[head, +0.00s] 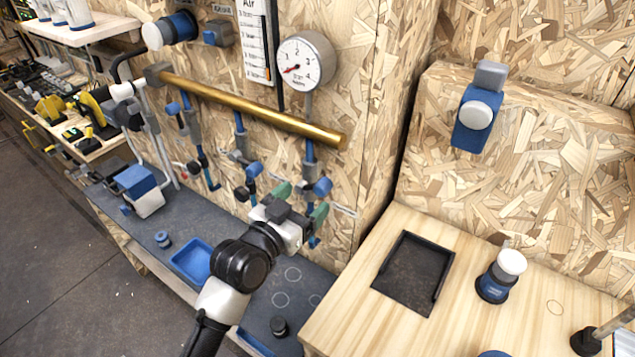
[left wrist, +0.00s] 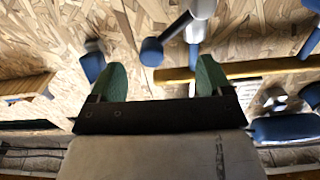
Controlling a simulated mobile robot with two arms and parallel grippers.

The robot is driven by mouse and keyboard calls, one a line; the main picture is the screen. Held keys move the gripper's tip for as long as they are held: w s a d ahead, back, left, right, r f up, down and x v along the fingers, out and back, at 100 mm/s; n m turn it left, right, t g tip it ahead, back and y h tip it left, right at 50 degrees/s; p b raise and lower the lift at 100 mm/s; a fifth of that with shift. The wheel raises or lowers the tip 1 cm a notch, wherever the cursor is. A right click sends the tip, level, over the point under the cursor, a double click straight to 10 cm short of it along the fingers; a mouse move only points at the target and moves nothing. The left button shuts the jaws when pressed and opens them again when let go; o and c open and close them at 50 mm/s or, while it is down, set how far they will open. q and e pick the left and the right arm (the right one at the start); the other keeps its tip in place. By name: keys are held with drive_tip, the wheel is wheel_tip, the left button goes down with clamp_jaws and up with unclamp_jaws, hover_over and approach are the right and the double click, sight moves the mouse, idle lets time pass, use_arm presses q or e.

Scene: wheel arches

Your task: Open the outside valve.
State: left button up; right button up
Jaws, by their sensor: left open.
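A brass pipe (head: 255,109) runs along the wooden wall, with several blue and grey valves hanging below it. The valve nearest the pipe's free right end has a blue knob (head: 322,187); a middle valve (head: 239,156) and a left valve (head: 188,118) hang further left. No label shows which is the outside one. My left gripper (head: 301,202) is open, its green fingers just below and beside the right-end valve. In the left wrist view, a blue round knob (left wrist: 152,52) on a stem appears between the spread fingers (left wrist: 160,75). Contact cannot be told. My right gripper is not in view.
A round gauge (head: 305,62) is above the pipe. A dark shelf with a blue tray (head: 192,262) lies below. At right, a wooden bench (head: 350,318) holds a black tray (head: 383,284) and a white-topped blue item (head: 497,284). The wall corner is close right of the valves.

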sight(314, 191)
use_arm(q)
drive_tip(key=shift+p+x, duration=0.35)
drive_tip(key=shift+x, duration=2.35)
